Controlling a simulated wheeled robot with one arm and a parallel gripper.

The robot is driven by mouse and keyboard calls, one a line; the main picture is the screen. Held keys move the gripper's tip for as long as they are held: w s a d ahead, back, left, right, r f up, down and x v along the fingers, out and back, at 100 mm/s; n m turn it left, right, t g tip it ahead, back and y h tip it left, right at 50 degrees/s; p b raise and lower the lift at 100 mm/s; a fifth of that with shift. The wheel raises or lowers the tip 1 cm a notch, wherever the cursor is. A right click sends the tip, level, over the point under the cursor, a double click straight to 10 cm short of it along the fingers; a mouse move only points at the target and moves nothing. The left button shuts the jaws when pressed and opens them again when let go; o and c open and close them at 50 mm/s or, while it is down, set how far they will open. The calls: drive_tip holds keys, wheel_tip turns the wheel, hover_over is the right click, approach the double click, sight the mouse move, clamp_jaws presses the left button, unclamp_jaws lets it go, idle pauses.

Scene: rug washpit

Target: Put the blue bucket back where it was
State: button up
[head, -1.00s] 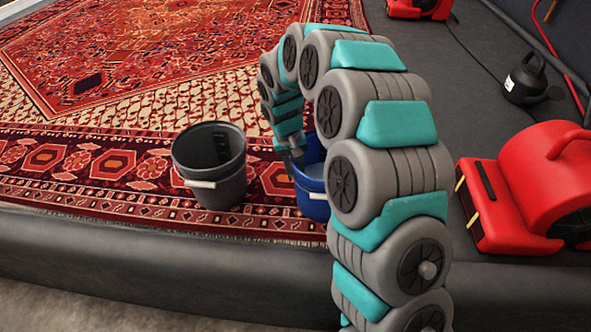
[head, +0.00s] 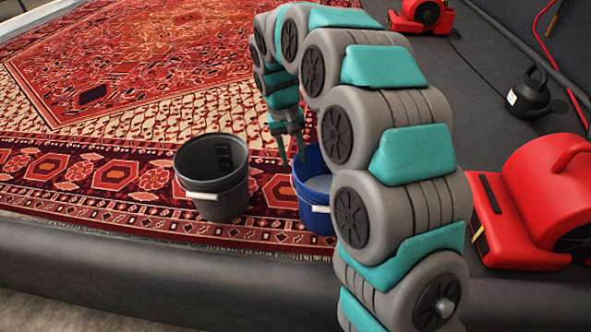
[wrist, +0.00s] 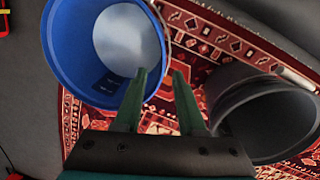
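The blue bucket (head: 318,215) stands upright on the patterned rug, partly hidden behind my arm in the head view. Its inside looks pale, and its rim and wall show at the upper left of the wrist view (wrist: 62,50). My gripper (head: 291,155) is open and empty, fingers pointing down, by the left rim of the blue bucket. In the wrist view the two green fingers (wrist: 160,75) are apart, with the blue bucket on the left and the dark grey bucket on the right. I cannot tell whether a finger touches the blue rim.
The dark grey bucket (head: 213,190) stands upright on the rug (head: 130,165), close left of the blue one. A red blower (head: 540,200) is at the right, another (head: 425,14) at the back. A dark raised edge (head: 150,265) runs along the front.

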drive_tip(key=s+d+r, duration=0.3)
drive_tip(key=s+d, duration=0.1)
drive_tip(key=s, duration=0.6)
drive_tip(key=s+d+r, duration=0.3)
drive_tip(key=s+d, duration=0.1)
drive_tip(key=s, duration=0.7)
drive_tip(key=s+d+f, duration=0.1)
drive_tip(key=s+f, duration=0.1)
drive_tip(key=s, duration=0.6)
drive_tip(key=s+d+f+m+g+y, duration=0.1)
drive_tip(key=s, duration=0.8)
drive_tip(key=shift+s+d+f+y, duration=0.15)
drive_tip(key=shift+d+f+y, duration=0.15)
drive_tip(key=shift+d+f, duration=0.1)
